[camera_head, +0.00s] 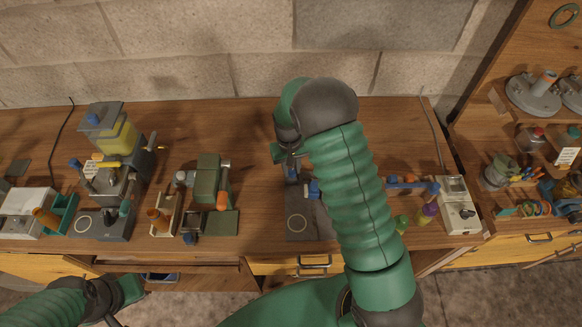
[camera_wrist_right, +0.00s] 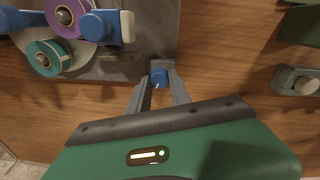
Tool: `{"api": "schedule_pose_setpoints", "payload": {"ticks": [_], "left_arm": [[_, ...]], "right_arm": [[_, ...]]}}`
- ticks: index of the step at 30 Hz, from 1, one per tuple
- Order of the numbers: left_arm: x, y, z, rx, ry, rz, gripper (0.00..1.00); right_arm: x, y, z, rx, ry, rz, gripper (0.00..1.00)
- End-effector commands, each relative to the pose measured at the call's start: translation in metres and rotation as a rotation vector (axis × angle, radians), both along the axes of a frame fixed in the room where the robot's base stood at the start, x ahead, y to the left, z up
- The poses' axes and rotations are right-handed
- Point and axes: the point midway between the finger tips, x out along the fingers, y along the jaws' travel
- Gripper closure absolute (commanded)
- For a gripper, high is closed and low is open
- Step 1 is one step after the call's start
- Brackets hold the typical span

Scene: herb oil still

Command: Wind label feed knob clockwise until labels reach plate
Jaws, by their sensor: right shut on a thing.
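The blue knob (camera_wrist_right: 159,77) sits on a grey block at the edge of a grey machine (camera_wrist_right: 120,65). My right gripper (camera_wrist_right: 159,92) has its two fingers closed around this knob in the wrist view. In the head view my right gripper (camera_head: 279,156) reaches down at the back of the machine, whose grey base (camera_head: 305,224) with a pale ring shows left of my arm. A purple reel (camera_wrist_right: 66,17) and a teal reel (camera_wrist_right: 46,58) are on the machine. My arm hides much of it in the head view; I cannot make out the label strip. My left gripper (camera_head: 103,300) is low at the left, apart from the bench.
A green press (camera_head: 208,180) and a grey machine with a yellow tank (camera_head: 117,138) stand to the left on the bench. A white box (camera_head: 456,206) stands to the right, near small bottles (camera_head: 427,212). A wooden shelf (camera_head: 515,140) bounds the right side.

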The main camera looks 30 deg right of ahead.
Motion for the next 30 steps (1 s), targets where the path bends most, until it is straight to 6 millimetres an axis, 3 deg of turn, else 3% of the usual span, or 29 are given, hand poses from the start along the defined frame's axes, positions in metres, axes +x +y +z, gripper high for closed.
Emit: {"api": "schedule_pose_setpoints", "payload": {"ticks": [30], "left_arm": [[0.0, 0.0, 0.018, 0.0, 0.0, 0.0, 1.0]], "right_arm": [[0.003, -0.001, 0.002, -0.001, -0.004, -0.918, 1.0]]}}
